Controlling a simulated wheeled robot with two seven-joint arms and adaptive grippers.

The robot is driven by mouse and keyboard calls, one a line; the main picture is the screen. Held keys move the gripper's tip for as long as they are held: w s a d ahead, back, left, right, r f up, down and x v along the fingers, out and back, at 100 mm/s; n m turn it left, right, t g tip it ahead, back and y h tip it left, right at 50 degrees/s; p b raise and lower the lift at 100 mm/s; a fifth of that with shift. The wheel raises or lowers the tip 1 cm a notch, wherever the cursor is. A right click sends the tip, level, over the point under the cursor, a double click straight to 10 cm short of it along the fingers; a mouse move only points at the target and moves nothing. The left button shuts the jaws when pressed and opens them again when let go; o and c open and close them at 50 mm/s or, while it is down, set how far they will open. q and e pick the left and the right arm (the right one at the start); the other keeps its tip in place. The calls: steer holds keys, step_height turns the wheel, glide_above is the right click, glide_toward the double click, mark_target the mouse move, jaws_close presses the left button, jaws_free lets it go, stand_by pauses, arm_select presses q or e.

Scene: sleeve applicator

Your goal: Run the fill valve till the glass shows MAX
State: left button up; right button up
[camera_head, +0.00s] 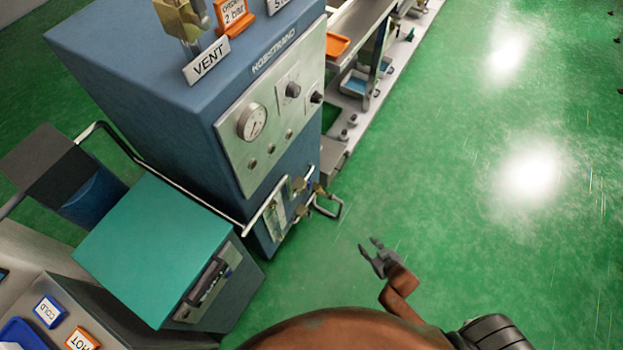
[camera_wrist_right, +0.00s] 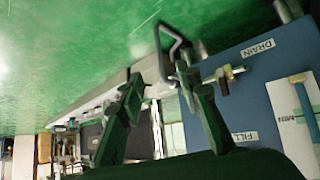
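The blue machine (camera_head: 150,110) stands at centre left. Low on its front is the sight glass (camera_head: 272,220), with brass valves (camera_head: 300,186) beside it. My right gripper (camera_head: 370,246) is open and empty, out to the right of the valves and apart from them. In the right wrist view its fingers (camera_wrist_right: 161,78) are spread. There the right finger partly covers the FILL label (camera_wrist_right: 244,137), and a brass valve fitting (camera_wrist_right: 222,82) shows beside that finger. The glass's edge with a MIN label (camera_wrist_right: 287,118) is at far right; its level and MAX mark cannot be read. My left gripper is out of view.
A bent metal rail (camera_head: 330,208) sticks out beside the valves. A DRAIN label (camera_wrist_right: 257,47) marks the panel. A teal-topped box (camera_head: 150,245) stands at lower left, and a bench (camera_head: 350,120) runs behind the machine.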

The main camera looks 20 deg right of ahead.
steer(key=w+a+r+n+t+y, duration=0.2)
steer(key=w+a+r+t+y, duration=0.2)
steer(key=w+r, duration=0.8)
steer(key=n+t+y+b, duration=0.1)
steer(key=n+y+b, duration=0.1)
steer(key=n+y, duration=0.35)
glide_toward(311, 183)
steer(key=w+a+m+y, duration=0.1)
steer(key=w+a, duration=0.1)
steer(key=w, duration=0.1)
steer(key=b+x, duration=0.1)
steer(key=x, duration=0.1)
steer(key=f+b+x, duration=0.1)
steer(key=x, duration=0.2)
steer(key=shift+w+a, duration=0.1)
steer(key=shift+w, duration=0.15)
steer(key=shift+w+a, duration=0.4)
steer(key=shift+w, duration=0.15)
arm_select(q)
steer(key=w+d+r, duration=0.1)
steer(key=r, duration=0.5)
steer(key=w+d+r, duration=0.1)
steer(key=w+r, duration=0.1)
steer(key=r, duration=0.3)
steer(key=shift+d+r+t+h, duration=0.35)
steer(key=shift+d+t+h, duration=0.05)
arm_select(e)
steer(key=shift+w+r, duration=0.1)
jaws_close()
